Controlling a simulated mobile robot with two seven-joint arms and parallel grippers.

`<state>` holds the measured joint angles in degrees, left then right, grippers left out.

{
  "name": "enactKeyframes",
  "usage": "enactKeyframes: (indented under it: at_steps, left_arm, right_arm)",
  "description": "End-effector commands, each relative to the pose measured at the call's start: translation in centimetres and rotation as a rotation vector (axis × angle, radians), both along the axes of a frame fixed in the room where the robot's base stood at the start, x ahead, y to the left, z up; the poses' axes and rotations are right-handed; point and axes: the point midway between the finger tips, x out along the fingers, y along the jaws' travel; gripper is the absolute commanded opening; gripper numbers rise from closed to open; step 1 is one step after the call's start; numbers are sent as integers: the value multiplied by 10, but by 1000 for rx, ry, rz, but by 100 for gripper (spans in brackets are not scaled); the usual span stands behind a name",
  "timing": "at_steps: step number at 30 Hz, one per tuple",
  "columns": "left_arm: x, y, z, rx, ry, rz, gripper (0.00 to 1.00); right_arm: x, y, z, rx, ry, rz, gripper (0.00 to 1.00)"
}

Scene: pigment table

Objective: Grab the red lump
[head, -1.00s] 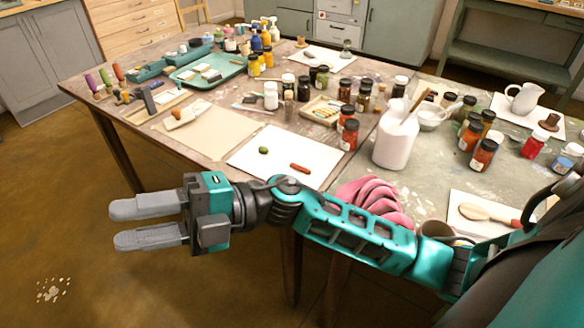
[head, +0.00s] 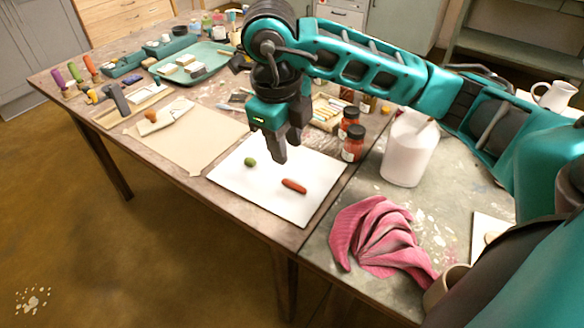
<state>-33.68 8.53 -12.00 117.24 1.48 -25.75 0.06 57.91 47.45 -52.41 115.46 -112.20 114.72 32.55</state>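The red lump (head: 294,186) is a small reddish, elongated piece lying on a white sheet (head: 262,203) near the table's front edge. A small green lump (head: 249,162) lies on the same sheet, to its left. My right gripper (head: 287,150) points down above the far part of the sheet, behind the red lump in the picture. Its two fingers show apart, with nothing seen between them. It does not touch the red lump. My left gripper is not in view.
Dark-lidded jars (head: 353,143) and a white container (head: 408,150) stand right of the sheet. A pink cloth (head: 380,235) lies at the front right. A beige sheet (head: 185,140) with a tool on it lies left. My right arm hides much of the table's back.

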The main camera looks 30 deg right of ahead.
Motion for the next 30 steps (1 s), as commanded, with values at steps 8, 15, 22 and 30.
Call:
enactKeyframes:
  at_steps: [8, 15, 22, 30]
  left_arm:
    - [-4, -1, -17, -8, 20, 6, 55]
    - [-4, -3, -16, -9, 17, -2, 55]
    - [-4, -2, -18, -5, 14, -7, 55]
    - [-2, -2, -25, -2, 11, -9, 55]
  right_arm:
    - [1, -6, -29, -10, 1, -6, 36]
    - [4, -12, -67, -11, 0, -5, 36]
    - [6, -14, -79, -10, -2, -3, 36]
    - [11, -21, -116, -10, 1, -5, 36]
